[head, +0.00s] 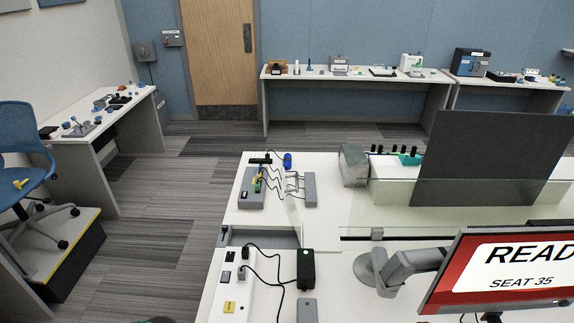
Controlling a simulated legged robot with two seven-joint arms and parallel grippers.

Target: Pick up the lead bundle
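On the white table in the middle of the head view, several thin dark leads (273,180) run beside a grey block (250,201) with green and yellow parts on it. Pale grey prongs (292,186) stick out from a second grey block (310,190) toward the leads. I cannot tell whether these leads are tied as one bundle. Neither of my grippers shows in this view, and nothing is seen holding the leads.
A blue object (287,160) and a black block (261,161) lie behind the leads. A grey box (353,165), a dark panel (480,158) and a red-framed screen (505,270) stand to the right. A black adapter (305,268) with cables lies in front.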

